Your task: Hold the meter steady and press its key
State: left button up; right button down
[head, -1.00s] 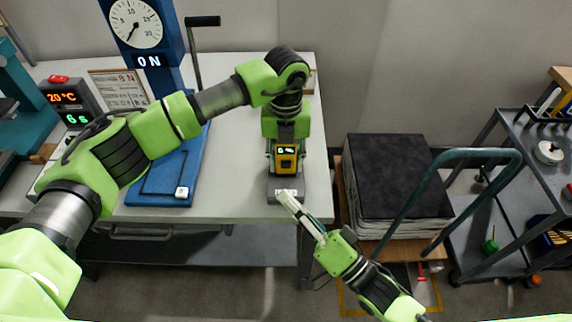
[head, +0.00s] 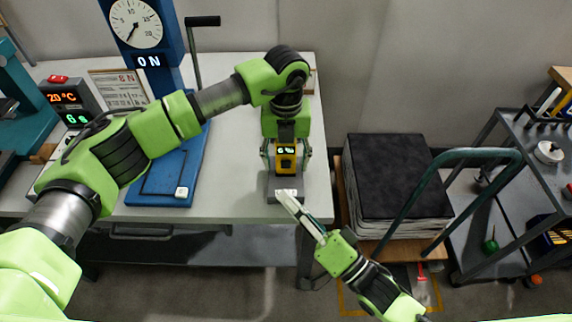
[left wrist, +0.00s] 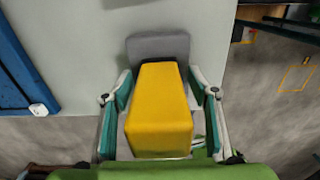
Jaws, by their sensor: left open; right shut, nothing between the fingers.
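The yellow meter (head: 285,168) with a small lit display stands upright on a grey base (head: 271,190) at the table's front right edge. In the left wrist view the meter (left wrist: 160,110) shows as a yellow block, with the grey base (left wrist: 158,46) behind it. My left gripper (head: 287,158) is over the meter from above. Its fingers are open, one on each side, with gaps visible. My right gripper (head: 286,194) is shut and empty, its tips overlapping the base's front in the head view. Whether they touch it is unclear. I cannot make out the key clearly.
A blue dial stand (head: 170,165) is left of the meter on the white table (head: 235,170). A display box (head: 72,103) stands farther left.

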pick_arm(q)
notch_tip(320, 180, up, 12)
jog(key=shift+f, duration=0.1)
dwell(0.4)
